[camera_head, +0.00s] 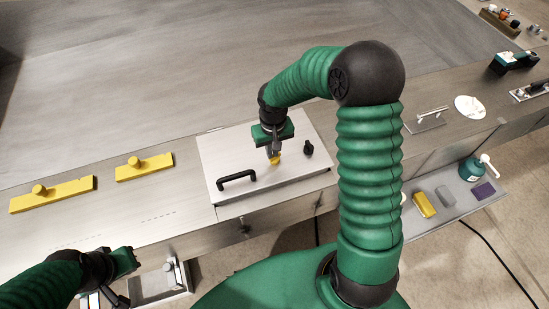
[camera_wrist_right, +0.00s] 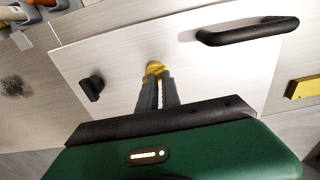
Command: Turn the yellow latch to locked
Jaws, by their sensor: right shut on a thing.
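The yellow latch (camera_head: 276,160) is a small yellow piece on a light square panel (camera_head: 212,160) set on the counter. My right gripper (camera_head: 274,152) comes down over the panel and is shut on the latch. The right wrist view shows the latch (camera_wrist_right: 154,70) between the fingertips (camera_wrist_right: 156,80), which cover part of it. How far the latch is turned cannot be told. My left gripper (camera_head: 128,262) is at the lower left, away from the panel; its fingers are too unclear to judge.
The panel bears a black handle (camera_head: 237,179) and a black knob (camera_head: 308,148) near the latch. Two yellow bars with knobs, a longer one (camera_head: 52,194) and a shorter one (camera_head: 145,167), lie to the left. A lower shelf at right holds a yellow block (camera_head: 424,204) and a pump bottle (camera_head: 471,168).

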